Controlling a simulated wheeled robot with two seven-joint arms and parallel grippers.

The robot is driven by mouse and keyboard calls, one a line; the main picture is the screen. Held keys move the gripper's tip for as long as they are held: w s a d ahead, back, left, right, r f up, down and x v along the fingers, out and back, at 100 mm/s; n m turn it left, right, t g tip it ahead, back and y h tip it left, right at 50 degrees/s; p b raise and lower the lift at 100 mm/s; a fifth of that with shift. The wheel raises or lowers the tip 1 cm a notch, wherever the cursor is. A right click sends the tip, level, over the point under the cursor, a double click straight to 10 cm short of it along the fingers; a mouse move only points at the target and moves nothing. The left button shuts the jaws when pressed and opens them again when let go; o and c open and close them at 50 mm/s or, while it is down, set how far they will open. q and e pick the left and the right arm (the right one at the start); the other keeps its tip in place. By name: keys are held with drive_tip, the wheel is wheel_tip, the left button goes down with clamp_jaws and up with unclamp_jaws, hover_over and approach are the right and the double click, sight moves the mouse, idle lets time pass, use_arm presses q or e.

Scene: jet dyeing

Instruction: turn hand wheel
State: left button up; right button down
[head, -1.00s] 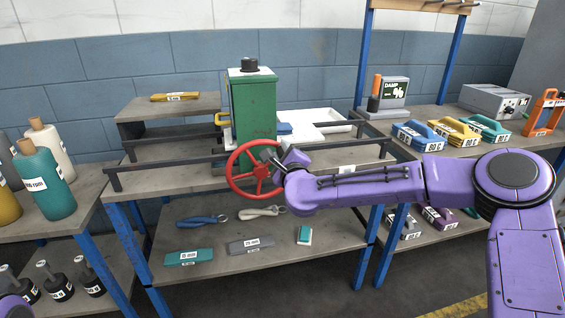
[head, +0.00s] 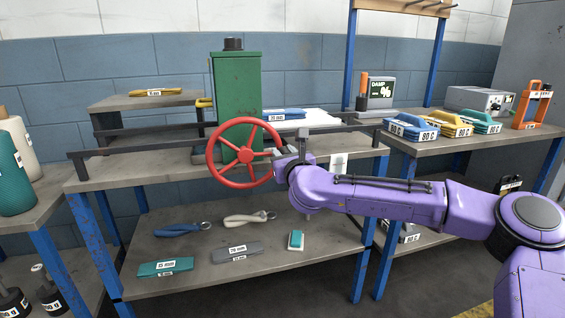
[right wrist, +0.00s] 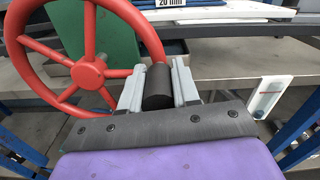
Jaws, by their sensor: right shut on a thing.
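The red hand wheel (head: 246,155) with several spokes stands at the front of the green box-shaped housing (head: 236,95) on the middle bench. It also fills the upper left of the right wrist view (right wrist: 88,73). A black cylindrical handle (right wrist: 157,90) sits at the wheel's right rim. My right gripper (head: 283,161) is at the right side of the wheel. In the right wrist view its grey fingers (right wrist: 157,84) are shut on the black handle, one on each side. My left gripper is not in view.
Dark rails (head: 120,146) run along the bench beside the housing. Tools and labelled blocks (head: 237,251) lie on the lower shelf (head: 200,278). A right-hand bench (head: 510,147) holds blue, yellow and teal handled blocks (head: 455,127). Bottles (head: 15,182) stand at far left.

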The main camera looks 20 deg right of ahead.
drive_tip(key=shift+f+m+b, duration=0.6)
drive_tip(key=shift+b, duration=0.2)
drive_tip(key=c, duration=0.8)
unclamp_jaws()
drive_tip(key=s, duration=0.3)
drive_tip(key=s+a, duration=0.1)
drive_tip(key=s, duration=0.6)
drive_tip(key=shift+s+a, duration=0.25)
